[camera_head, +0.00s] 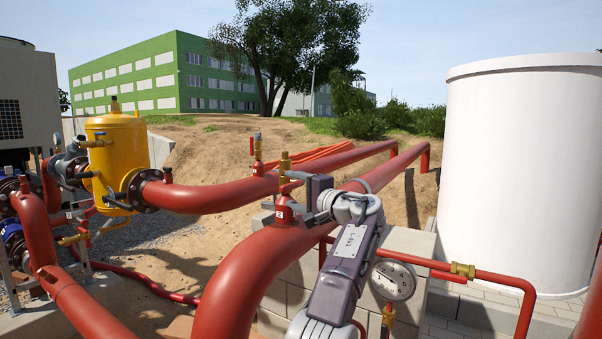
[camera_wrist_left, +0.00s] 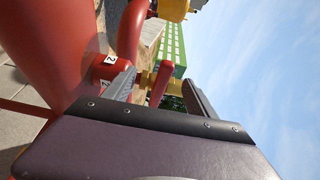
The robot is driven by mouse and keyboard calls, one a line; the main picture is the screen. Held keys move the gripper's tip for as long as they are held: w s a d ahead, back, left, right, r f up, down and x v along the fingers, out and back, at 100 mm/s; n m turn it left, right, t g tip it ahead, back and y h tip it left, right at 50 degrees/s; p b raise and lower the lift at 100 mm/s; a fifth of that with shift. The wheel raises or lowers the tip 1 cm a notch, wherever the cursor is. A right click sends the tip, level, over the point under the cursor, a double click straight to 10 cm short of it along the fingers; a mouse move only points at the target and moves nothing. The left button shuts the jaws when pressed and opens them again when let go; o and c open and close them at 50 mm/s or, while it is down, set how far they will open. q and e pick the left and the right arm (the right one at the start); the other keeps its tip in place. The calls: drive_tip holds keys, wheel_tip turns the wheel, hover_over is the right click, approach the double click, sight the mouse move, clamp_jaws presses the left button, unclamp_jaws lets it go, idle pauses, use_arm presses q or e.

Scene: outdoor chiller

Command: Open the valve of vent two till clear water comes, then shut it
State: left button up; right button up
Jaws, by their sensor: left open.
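Vent two is a short red stub with a white "2" label (camera_head: 279,214) on top of the thick red pipe. A brass valve (camera_head: 284,166) stands upright on it. In the left wrist view the label (camera_wrist_left: 110,60), a red lever (camera_wrist_left: 160,84) and brass parts of the valve (camera_wrist_left: 148,79) show. My left gripper (camera_head: 300,192) is open at the vent, and its fingers (camera_wrist_left: 160,92) lie on either side of the red lever with visible room. I cannot tell whether either finger touches it. No water shows at the vent. My right gripper is not in view.
A second brass vent (camera_head: 257,150) stands on the red pipe behind. A pressure gauge (camera_head: 392,281) and thin red pipe (camera_head: 480,274) lie right of my arm. A yellow tank (camera_head: 117,155) stands left, a white tank (camera_head: 520,170) right.

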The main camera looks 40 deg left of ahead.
use_arm(q)
drive_tip(key=b+v, duration=0.2)
drive_tip(key=v, duration=0.5)
drive_tip(key=v, duration=0.9)
drive_tip(key=shift+b, duration=0.45)
drive_tip(key=shift+a, duration=0.1)
